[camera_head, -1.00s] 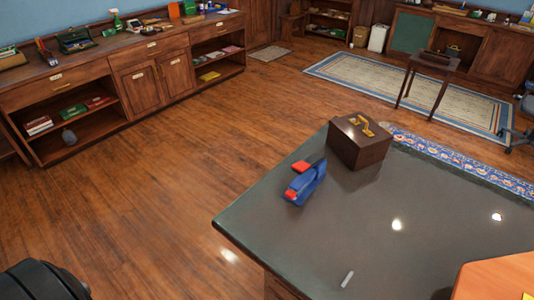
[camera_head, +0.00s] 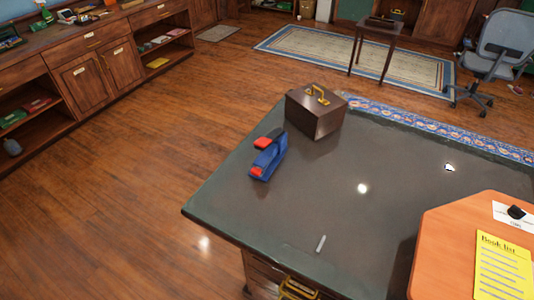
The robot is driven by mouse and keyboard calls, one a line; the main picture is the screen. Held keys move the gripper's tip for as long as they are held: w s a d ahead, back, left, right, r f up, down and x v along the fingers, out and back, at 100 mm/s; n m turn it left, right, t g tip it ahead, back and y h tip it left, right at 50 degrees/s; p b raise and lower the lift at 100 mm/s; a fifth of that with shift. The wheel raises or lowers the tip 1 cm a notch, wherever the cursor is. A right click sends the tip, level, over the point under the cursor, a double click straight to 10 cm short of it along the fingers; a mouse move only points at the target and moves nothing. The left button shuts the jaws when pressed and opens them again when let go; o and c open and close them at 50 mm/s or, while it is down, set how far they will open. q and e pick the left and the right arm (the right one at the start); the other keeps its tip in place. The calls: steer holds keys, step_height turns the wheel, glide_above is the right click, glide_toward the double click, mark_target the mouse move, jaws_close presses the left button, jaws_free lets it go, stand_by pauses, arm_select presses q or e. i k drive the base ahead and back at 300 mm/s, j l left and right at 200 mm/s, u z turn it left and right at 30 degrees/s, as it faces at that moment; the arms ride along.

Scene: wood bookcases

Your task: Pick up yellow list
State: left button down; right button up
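The yellow list (camera_head: 502,268), a sheet headed "Book list" with lines of text, lies on an orange-topped surface (camera_head: 440,250) at the lower right. Its right side and lower edge reach the picture's edge. A white paper (camera_head: 508,222) with a black object (camera_head: 516,212) on it lies just behind the list.
The orange surface adjoins a large dark-topped desk (camera_head: 330,210). On the desk are a brown box with a gold handle (camera_head: 316,112), a blue and red stapler-like object (camera_head: 268,157) and a small white stick (camera_head: 320,243). Open wooden floor (camera_head: 120,200) lies to the left.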

mark_target(503, 271)
steer(key=z, duration=2.05)
steer(key=u, duration=0.2)
steer(key=i+l+u, duration=0.1)
steer(key=l+u, duration=0.3)
steer(key=l, duration=0.15)
steer(key=l+u, duration=0.35)
steer(key=l, duration=0.2)
